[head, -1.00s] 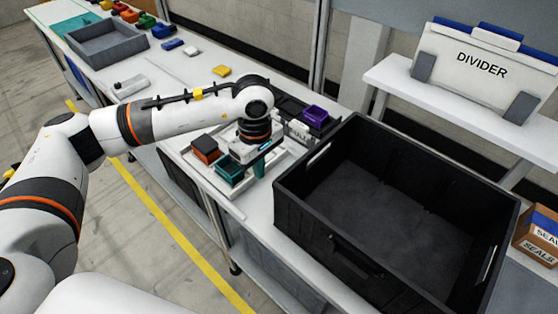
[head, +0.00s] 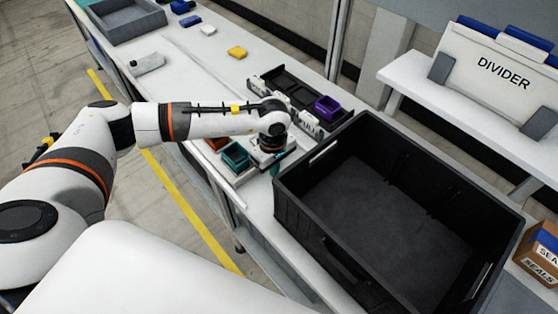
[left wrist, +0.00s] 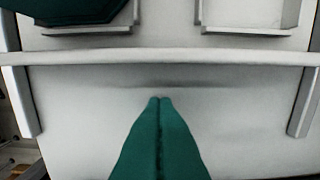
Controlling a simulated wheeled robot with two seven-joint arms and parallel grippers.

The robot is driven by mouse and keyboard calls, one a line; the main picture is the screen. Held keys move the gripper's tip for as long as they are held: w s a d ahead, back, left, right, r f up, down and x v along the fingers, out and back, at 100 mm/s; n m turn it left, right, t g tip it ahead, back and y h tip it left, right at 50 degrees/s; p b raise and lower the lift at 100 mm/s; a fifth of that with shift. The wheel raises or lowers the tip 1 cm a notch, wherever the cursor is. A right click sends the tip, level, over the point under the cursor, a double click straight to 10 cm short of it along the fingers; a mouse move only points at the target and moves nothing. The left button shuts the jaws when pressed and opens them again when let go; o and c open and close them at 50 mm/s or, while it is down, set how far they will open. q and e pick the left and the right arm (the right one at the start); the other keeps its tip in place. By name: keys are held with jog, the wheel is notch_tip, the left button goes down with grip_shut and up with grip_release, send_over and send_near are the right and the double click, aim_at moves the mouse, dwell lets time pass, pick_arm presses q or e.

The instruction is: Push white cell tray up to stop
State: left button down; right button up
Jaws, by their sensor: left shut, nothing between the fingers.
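The white cell tray (head: 240,178) lies on the bench, left of the big black crate, and my arm covers part of it. It carries a teal bin (head: 236,155) and an orange-red bin (head: 214,144). My left gripper (head: 275,169) points down at the tray's crate-side end, and its fingers are mostly hidden there. In the left wrist view the teal fingers (left wrist: 160,100) are shut and empty, just short of a straight white raised rim (left wrist: 160,57). A gap shows between fingertips and rim. A dark teal bin stands beyond the rim. My right gripper is not in view.
The black crate (head: 290,215) stands close to the right of my gripper. Behind it is a black rack (head: 285,90) holding a purple bin (head: 326,107). The middle bench surface is mostly clear.

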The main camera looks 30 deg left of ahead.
pick_arm(q)
jog(key=shift+w+a, duration=0.15)
jog(key=shift+a, duration=0.35)
jog(key=shift+w+a, duration=0.15)
jog(key=shift+a, duration=0.35)
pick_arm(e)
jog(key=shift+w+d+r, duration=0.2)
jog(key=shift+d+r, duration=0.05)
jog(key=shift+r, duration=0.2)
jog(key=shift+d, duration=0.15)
